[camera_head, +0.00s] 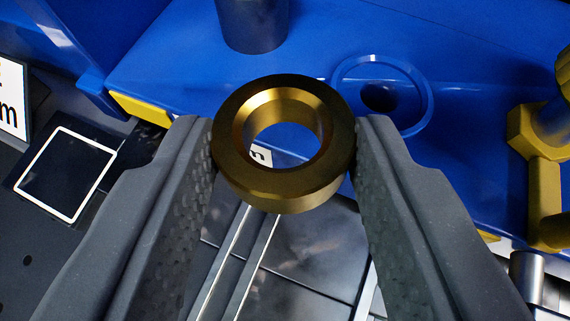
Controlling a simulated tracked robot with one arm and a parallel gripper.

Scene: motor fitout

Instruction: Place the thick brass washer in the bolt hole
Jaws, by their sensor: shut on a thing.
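The thick brass washer (283,188) is held between the two dark grey fingers of my gripper (284,155). The fingers are shut on its left and right sides. Its flat face is tilted toward the camera, and its centre opening shows the scene behind. Beyond it to the upper right, a blue surface has a round raised ring with a dark hole (379,97), which looks like the bolt hole. The washer is apart from this hole, to its left in the picture. The ring's lower left edge is near my right finger.
A dark cylinder (252,25) stands on the blue surface (190,75) at the top. A yellow bracket (541,150) stands at the right. A white-outlined square (66,174) lies on the dark floor at left. Metal rails (237,265) run below the washer.

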